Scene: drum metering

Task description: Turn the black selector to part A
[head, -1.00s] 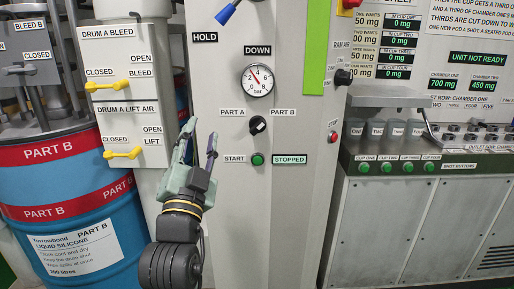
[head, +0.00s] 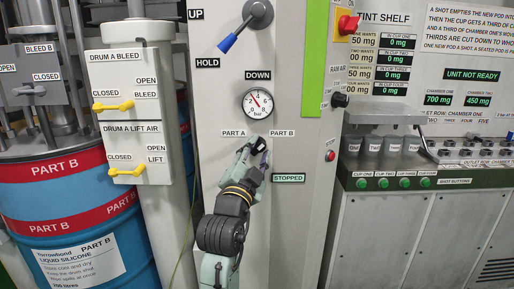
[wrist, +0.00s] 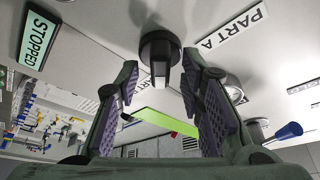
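The black selector (wrist: 160,58) shows in the wrist view as a round knob with a raised bar handle. In the head view my gripper covers it, between the PART A label (head: 233,133) and the PART B label (head: 282,133). The PART A label also shows in the wrist view (wrist: 233,26). My gripper (head: 257,147) is at the panel in front of the selector. In the wrist view its fingers (wrist: 160,76) are open, one on each side of the handle, with visible gaps. The handle's pointing direction is hidden in the head view.
A pressure gauge (head: 258,103) is just above the gripper. A blue-handled lever (head: 239,30) is higher on the panel. The STOPPED sign (head: 289,178) is lower right; my arm hides the START button. A red button (head: 330,155) lies farther right, yellow valve handles (head: 125,172) left.

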